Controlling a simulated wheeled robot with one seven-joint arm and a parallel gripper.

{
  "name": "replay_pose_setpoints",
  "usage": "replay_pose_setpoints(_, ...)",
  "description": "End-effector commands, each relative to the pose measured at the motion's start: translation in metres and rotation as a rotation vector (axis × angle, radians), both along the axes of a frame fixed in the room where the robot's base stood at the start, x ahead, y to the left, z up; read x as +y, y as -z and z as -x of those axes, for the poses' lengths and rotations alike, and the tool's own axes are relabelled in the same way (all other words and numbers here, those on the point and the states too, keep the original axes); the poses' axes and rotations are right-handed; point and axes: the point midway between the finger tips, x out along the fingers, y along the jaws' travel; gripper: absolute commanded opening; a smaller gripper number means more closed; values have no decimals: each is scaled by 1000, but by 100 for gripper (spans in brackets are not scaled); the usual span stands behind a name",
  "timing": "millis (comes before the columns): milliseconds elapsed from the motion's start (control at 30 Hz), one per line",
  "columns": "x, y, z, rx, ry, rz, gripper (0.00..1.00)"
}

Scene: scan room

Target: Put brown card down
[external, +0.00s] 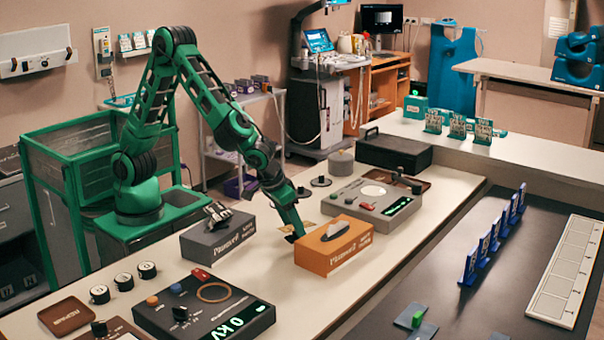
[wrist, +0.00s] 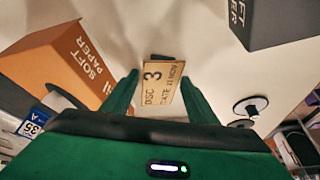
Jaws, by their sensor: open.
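The brown card (wrist: 160,86) is tan with dark print reading "DSC 3" and a date line. In the wrist view it lies between the two fingers of my gripper (wrist: 158,90), with a small dark piece at its far edge. The fingers are open, one on each side of it. In the external view my gripper (external: 293,236) is low over the white counter (external: 262,262), just left of the orange tissue box (external: 334,247). Only a small pale part of the card shows there. I cannot tell whether the card touches the fingers.
The orange box also shows in the wrist view (wrist: 60,65). A dark grey tissue box (external: 217,237) stands left of my gripper. A grey scale-like device (external: 372,203) is behind. A black kV panel (external: 203,308) is in front. Brown trays (external: 66,315) lie on the counter.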

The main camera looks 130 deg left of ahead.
Motion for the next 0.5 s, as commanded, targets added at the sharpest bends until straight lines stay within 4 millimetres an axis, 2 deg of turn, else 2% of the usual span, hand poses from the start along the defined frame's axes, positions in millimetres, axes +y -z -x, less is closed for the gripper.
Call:
replay_pose_setpoints(100, 3, 12, -2, 1, 1, 1, 53)
replay_pose_setpoints(300, 4, 12, -2, -1, 1, 0, 53)
replay_pose_setpoints(333, 4, 12, -2, -1, 1, 0, 51)
replay_pose_setpoints(467, 4, 12, -2, -1, 1, 0, 20)
replay_pose_setpoints(500, 4, 12, -2, -1, 1, 0, 18)
